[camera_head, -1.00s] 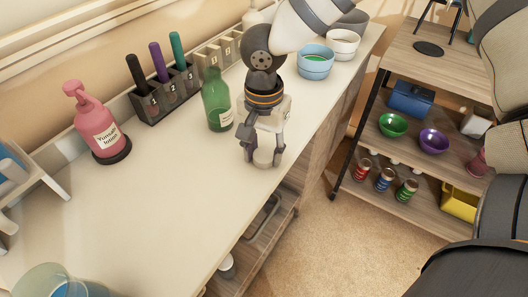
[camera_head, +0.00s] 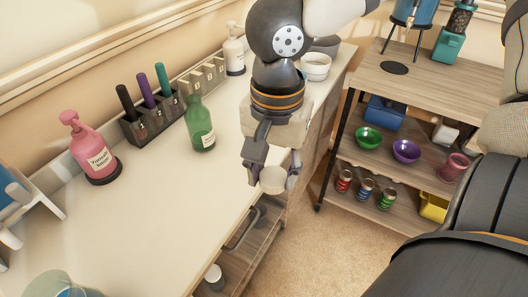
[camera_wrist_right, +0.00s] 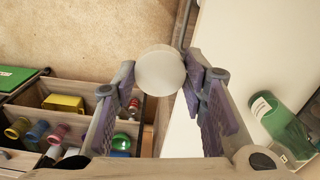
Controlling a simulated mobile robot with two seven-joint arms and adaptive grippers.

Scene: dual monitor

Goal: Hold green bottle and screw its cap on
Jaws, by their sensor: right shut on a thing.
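The green bottle (camera_head: 201,128) stands upright on the desk, left of my right gripper in the head view. Its narrow neck points up and its label faces forward. It also shows at the lower right of the right wrist view (camera_wrist_right: 282,125). My right gripper (camera_head: 271,180) is shut on a white round cap (camera_head: 272,179) and holds it by the desk's front edge, apart from the bottle. In the right wrist view the cap (camera_wrist_right: 160,71) sits between the fingertips (camera_wrist_right: 160,75). My left gripper is in neither view.
A pink lotion bottle (camera_head: 93,150) and a marker rack (camera_head: 150,122) stand along the back of the desk (camera_head: 140,225). A white pump bottle (camera_head: 235,52) is farther back. A shelf unit (camera_head: 440,75) with bowls and cans stands at right.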

